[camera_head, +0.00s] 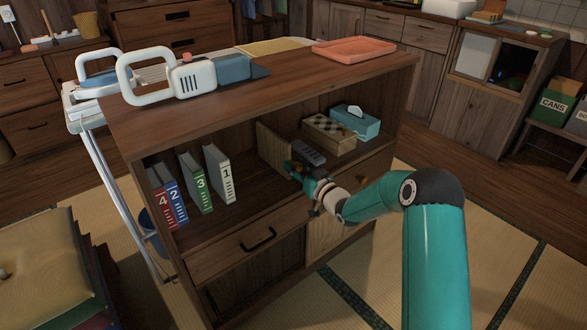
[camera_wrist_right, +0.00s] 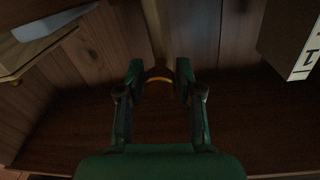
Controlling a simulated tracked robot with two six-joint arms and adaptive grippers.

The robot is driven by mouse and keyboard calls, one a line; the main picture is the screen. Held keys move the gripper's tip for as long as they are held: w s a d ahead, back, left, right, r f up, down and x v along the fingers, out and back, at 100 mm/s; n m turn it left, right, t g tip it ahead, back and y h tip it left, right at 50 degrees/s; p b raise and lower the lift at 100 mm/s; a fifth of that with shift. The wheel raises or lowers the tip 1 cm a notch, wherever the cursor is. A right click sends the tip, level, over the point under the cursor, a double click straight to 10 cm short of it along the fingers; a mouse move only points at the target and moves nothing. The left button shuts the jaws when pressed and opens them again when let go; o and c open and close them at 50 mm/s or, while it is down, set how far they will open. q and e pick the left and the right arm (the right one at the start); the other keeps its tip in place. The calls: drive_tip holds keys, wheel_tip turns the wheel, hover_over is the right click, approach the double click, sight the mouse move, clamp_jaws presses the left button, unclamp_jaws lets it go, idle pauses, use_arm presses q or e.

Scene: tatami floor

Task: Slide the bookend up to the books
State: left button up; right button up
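The bookend, a thin upright wooden panel (camera_head: 272,146), stands in the shelf's upper compartment, with a clear gap between it and the books. In the right wrist view its narrow edge (camera_wrist_right: 155,28) runs up between the fingers, with a brass-coloured curved piece (camera_wrist_right: 158,73) low on it. My right gripper (camera_head: 292,170) is at the bookend's front edge; its fingers (camera_wrist_right: 159,80) are spread on either side, with no clear grip. Book 1 (camera_head: 220,174), green book 3 (camera_head: 196,183), blue book 2 (camera_head: 173,199) and red book 4 (camera_head: 159,200) stand at the left. My left gripper is out of view.
Right of the bookend are a dark grey item (camera_head: 309,153), a checkered-top box (camera_head: 328,131) and a teal tissue box (camera_head: 355,122). The shelf board between book 1 and the bookend is clear. The cabinet top (camera_head: 285,85) hangs above, and a drawer (camera_head: 235,249) lies below.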

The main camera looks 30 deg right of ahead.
clamp_jaws()
drive_tip(key=shift+w+a, duration=0.1)
drive_tip(key=shift+a, duration=0.7)
drive_tip(key=shift+d+r, duration=0.1)
drive_tip(key=shift+d, duration=0.25)
drive_tip(key=shift+a+f+b, duration=0.2)
drive_tip(key=shift+a+b, duration=0.05)
drive_tip(key=shift+b, duration=0.1)
drive_tip(key=a+b, duration=0.2)
drive_tip(key=a, duration=0.5)
drive_tip(key=s+a+b, duration=0.1)
drive_tip(key=a+b, duration=0.2)
drive_tip(key=a, duration=0.5)
drive_tip(key=s+a+b, duration=0.1)
drive_tip(key=a+b, duration=0.1)
drive_tip(key=a, duration=0.5)
drive_tip(key=shift+a+b, duration=0.2)
drive_tip(key=shift+b, duration=0.1)
drive_tip(key=shift+s+a, duration=0.1)
drive_tip(key=shift+a, duration=0.5)
